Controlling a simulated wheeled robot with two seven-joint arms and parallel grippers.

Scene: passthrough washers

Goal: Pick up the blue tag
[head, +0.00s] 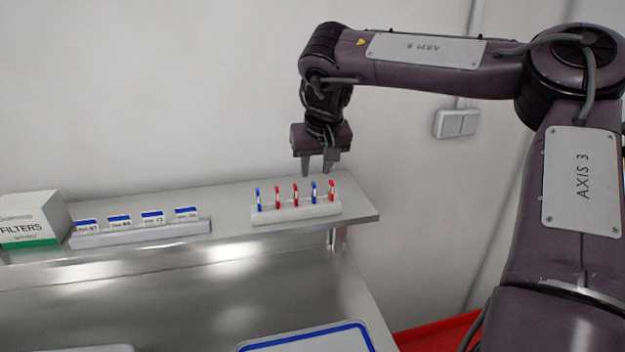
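A white rack (290,214) on the metal shelf holds several small upright tags in a row. A blue tag (258,200) stands at its left end. Another blue tag (314,190) stands second from the right. My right gripper (317,173) points down just above the right part of the rack, over the second blue tag. Its two fingers are apart, with nothing visible between them. My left gripper is not in view.
Red tags (277,197) stand between and beside the blue ones. A holder (140,235) with several blue-striped cards and a FILTERS box (32,218) stand on the left of the shelf (365,215). A wall is close behind.

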